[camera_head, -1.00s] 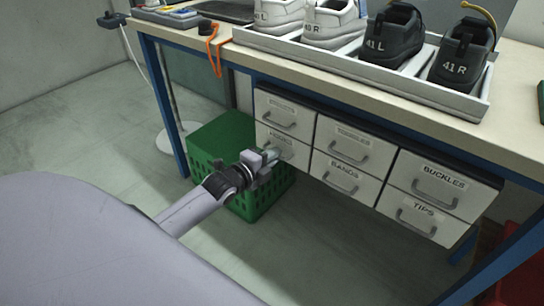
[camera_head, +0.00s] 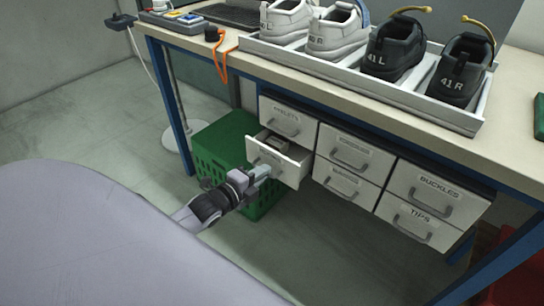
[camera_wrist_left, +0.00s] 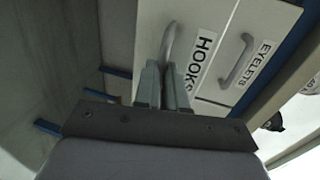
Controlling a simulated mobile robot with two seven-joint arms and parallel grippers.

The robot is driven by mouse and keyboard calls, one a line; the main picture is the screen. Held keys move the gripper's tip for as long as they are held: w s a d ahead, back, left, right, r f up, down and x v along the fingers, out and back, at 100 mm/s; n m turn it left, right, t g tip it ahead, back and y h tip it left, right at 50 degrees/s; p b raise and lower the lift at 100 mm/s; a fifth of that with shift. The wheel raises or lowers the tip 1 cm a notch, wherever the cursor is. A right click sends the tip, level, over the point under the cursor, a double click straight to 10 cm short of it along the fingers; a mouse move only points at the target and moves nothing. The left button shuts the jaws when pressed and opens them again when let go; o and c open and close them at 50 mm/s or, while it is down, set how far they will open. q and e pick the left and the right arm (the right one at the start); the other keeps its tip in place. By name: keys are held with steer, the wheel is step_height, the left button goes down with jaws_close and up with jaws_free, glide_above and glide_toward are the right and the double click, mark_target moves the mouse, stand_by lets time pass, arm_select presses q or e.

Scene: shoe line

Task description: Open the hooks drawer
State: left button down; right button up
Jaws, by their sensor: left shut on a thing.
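The hooks drawer (camera_head: 291,166) is the lower left drawer of the white drawer unit under the bench. It is partly pulled out, and a dark item and something pale show inside. Its label reads HOOKS in the left wrist view (camera_wrist_left: 201,60). My left gripper (camera_head: 262,172) is at the drawer's front, shut on its grey handle (camera_wrist_left: 169,42). The fingers hide part of the handle. My right gripper is not in view.
The closed eyelets drawer (camera_head: 287,123) sits directly above. Other closed drawers, including buckles (camera_head: 433,189) and tips (camera_head: 417,222), lie to the right. A green crate (camera_head: 215,150) stands on the floor behind my left gripper. Shoes stand in a tray (camera_head: 420,106) on the bench.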

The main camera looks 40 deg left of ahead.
arm_select(q)
steer(key=f+p+v, duration=0.2)
steer(key=p+v, duration=0.3)
steer(key=v, duration=0.7)
steer(key=shift+s+f, duration=0.25)
steer(key=c, duration=1.2)
jaws_free()
steer(key=shift+p+v, duration=0.5)
steer(key=shift+v, duration=3.1)
steer(key=shift+w+a+r, duration=0.1)
